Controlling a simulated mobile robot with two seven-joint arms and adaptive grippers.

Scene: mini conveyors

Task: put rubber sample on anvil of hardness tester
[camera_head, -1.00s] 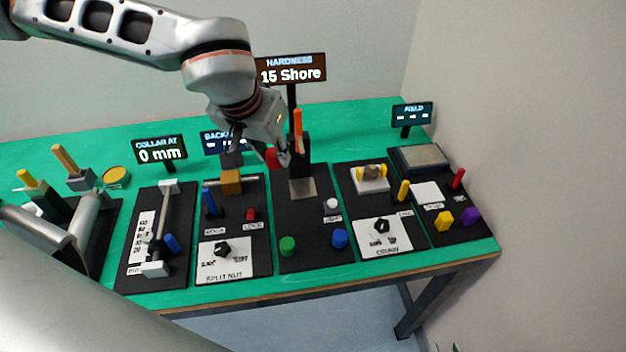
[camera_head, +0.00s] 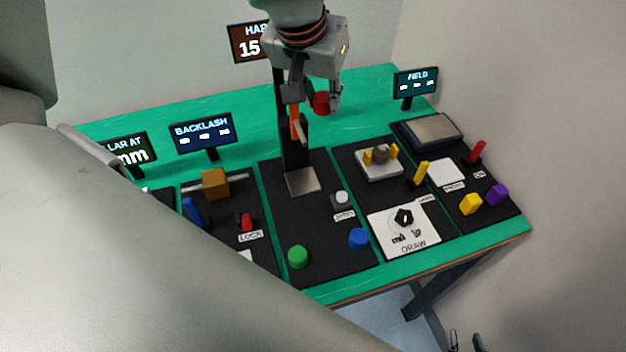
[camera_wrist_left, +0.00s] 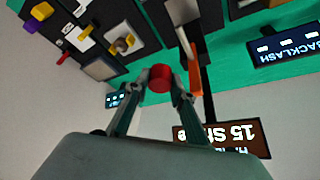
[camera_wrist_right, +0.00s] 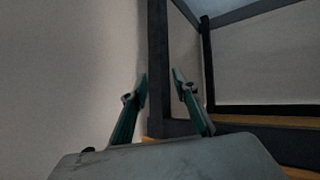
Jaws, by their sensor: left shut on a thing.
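My left gripper (camera_head: 316,101) is shut on a red cylinder, the rubber sample (camera_head: 321,103). It holds it in the air beside the hardness tester's dark post (camera_head: 294,150), above and behind the anvil. The sample also shows between the fingertips in the left wrist view (camera_wrist_left: 160,78). The anvil (camera_head: 303,181) is a bare grey metal plate at the foot of the post. An orange lever (camera_head: 297,126) is on the post. My right gripper (camera_wrist_right: 160,77) is open and empty, low beside the table; its fingertips show at the bottom right of the head view (camera_head: 466,342).
A green knob (camera_head: 298,257), a blue knob (camera_head: 358,239) and a white button (camera_head: 342,198) sit in front of the anvil. The hardness display (camera_head: 248,43) is partly hidden by my arm. A panel with yellow pegs (camera_head: 380,155) lies to the right.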

